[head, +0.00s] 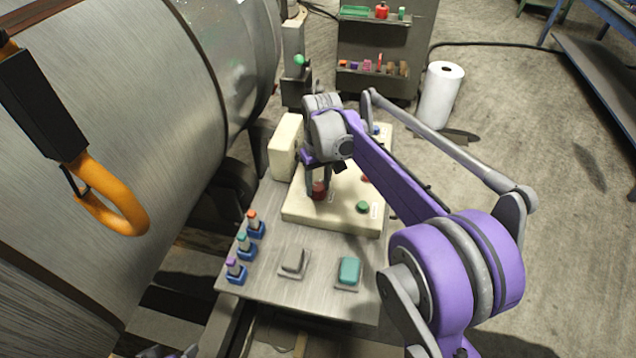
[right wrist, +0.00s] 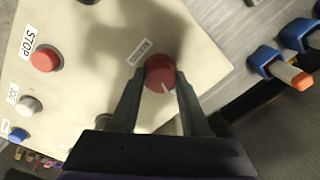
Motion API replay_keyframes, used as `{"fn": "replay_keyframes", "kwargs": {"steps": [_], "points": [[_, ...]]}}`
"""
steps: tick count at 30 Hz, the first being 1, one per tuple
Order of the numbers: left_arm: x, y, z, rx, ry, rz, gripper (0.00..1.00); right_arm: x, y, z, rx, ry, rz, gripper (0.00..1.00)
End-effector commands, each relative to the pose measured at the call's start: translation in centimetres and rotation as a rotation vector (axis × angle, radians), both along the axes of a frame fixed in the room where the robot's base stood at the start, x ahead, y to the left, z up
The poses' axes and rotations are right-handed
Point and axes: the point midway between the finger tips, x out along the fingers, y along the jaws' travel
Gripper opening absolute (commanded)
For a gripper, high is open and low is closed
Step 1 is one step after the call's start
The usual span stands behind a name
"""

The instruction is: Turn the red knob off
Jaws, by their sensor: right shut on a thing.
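The red knob (head: 319,190) sits on the cream control box (head: 330,213) at its left side.
A red STOP button (right wrist: 45,60), a white button (right wrist: 29,105) and a blue button (right wrist: 18,135) share the box. A green button (head: 363,207) is near its front. Toggle switches with blue bases (head: 255,228) line the metal panel's left edge. A large metal cylinder (head: 140,90) fills the left.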

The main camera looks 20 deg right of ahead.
Motion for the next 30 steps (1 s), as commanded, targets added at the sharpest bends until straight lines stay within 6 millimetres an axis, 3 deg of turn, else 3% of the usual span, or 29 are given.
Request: {"fn": "replay_keyframes", "kwargs": {"steps": [13,30], "points": [[0.07,0.00,0.30,0.000,-0.001,0.000,0.81,0.06,0.06,0.03,0.000,0.000,0.273,0.00],[0.09,0.00,0.34,0.000,-0.002,0.000,0.81,0.05,0.07,0.02,0.000,0.000,0.334,0.00]]}}
